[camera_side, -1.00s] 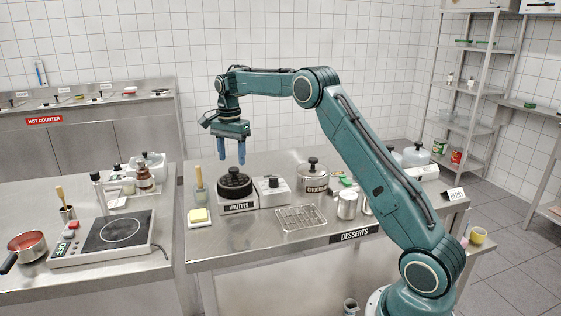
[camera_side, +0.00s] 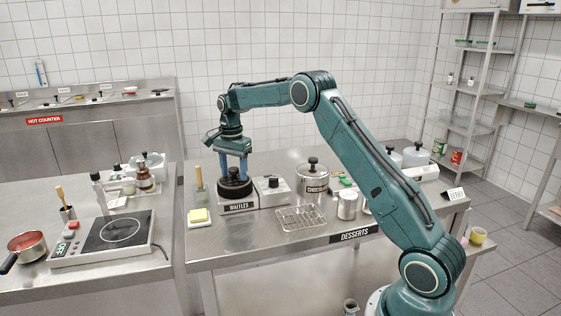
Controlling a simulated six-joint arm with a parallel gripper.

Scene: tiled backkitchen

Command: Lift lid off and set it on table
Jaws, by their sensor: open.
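A round black lid (camera_side: 235,190) sits on the waffle maker (camera_side: 238,207), which is labelled WAFFLES, on the steel table (camera_side: 235,250). In the earlier frame this lid shows a black knob on top. My gripper (camera_side: 233,172) points straight down above the lid, with its blue fingers low around the place of the knob. The fingers are open; the knob is mostly hidden by them, and I cannot tell whether they touch it. A second lidded vessel, a steel pot labelled CHOCOLATE (camera_side: 312,182), stands to the right with its own black knob.
A grey box with a black knob (camera_side: 272,190) stands close to the right of the waffle maker. A wire rack (camera_side: 300,218) and a steel canister (camera_side: 347,205) lie further right. Bare table lies in front.

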